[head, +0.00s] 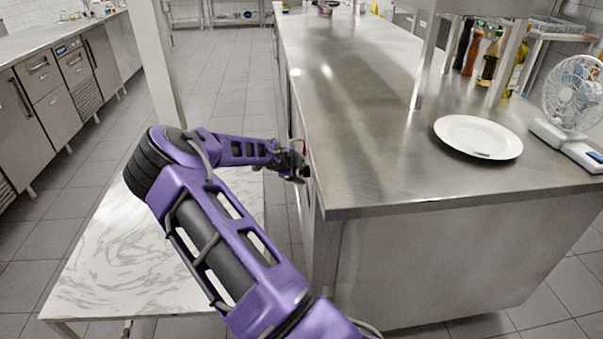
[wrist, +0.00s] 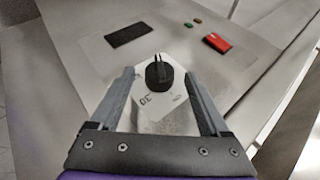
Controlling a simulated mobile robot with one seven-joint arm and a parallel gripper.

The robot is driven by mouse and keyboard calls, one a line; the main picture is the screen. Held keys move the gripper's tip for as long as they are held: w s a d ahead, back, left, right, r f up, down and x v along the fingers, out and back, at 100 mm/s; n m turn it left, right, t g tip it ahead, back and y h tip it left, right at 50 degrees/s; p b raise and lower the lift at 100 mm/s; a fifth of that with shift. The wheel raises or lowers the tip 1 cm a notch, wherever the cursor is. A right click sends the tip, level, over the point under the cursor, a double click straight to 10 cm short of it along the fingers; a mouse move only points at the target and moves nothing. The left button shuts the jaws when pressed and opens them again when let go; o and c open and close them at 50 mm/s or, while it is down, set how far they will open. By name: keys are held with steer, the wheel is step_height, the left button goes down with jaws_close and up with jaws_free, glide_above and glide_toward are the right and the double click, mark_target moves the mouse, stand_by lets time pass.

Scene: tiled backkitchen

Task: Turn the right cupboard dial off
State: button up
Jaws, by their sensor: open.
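In the wrist view a black dial (wrist: 158,73) sits on a pale scale plate (wrist: 162,99) on the steel cupboard front. Part of a printed number shows on the plate below the dial. My gripper (wrist: 165,76) is open, with one finger on each side of the dial and a gap on both sides; I cannot tell whether either finger touches it. In the head view my gripper (head: 297,167) is at the left side of the steel counter, and the dial is hidden there.
A red switch (wrist: 217,43), small green and orange buttons and a black panel (wrist: 128,34) are near the dial. The steel counter (head: 355,140) carries a white plate (head: 478,137) and a fan (head: 572,95). A marble-topped table (head: 110,255) stands left, below my arm.

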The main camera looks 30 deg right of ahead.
steer(key=shift+x, duration=0.8)
jaws_close()
